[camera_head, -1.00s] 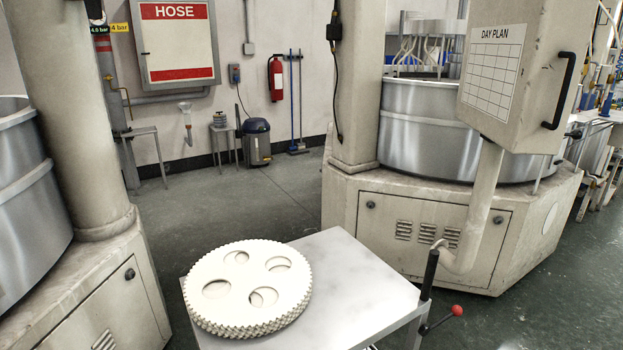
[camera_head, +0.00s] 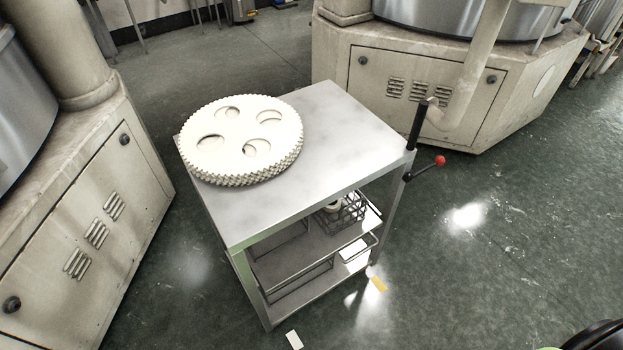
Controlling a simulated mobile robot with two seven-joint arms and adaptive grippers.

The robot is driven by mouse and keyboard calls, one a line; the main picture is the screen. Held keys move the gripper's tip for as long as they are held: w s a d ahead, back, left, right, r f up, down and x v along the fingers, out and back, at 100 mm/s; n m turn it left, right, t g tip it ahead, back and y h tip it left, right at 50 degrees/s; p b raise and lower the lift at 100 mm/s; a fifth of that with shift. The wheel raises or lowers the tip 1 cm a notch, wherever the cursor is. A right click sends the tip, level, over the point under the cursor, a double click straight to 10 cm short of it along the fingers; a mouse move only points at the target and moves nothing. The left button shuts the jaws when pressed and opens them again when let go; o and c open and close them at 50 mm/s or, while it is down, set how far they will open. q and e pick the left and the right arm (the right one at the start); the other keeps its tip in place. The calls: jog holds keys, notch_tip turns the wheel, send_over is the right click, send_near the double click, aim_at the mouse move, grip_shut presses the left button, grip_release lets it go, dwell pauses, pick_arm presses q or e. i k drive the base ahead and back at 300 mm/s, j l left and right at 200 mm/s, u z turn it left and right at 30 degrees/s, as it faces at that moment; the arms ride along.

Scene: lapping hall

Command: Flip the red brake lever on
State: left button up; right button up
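The brake lever (camera_head: 424,169) is a thin dark rod with a red ball knob (camera_head: 440,160) at its end. It sits on the right side of a metal cart (camera_head: 345,130), just below the tabletop corner and under an upright black handle (camera_head: 418,124). The rod points out to the right and slightly upward from the cart's post. Nothing touches it. Neither of my grippers can be made out; only a dark rounded shape shows at the bottom right corner, and I cannot tell what part it is.
White toothed discs (camera_head: 243,138) lie stacked on the cart top. A wire basket (camera_head: 343,215) stands on its shelf. Beige machines stand at left (camera_head: 90,220) and behind (camera_head: 430,85). Open green floor (camera_head: 500,250) lies right of the cart.

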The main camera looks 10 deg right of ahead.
aim_at(439, 161)
jog(key=z, duration=1.25)
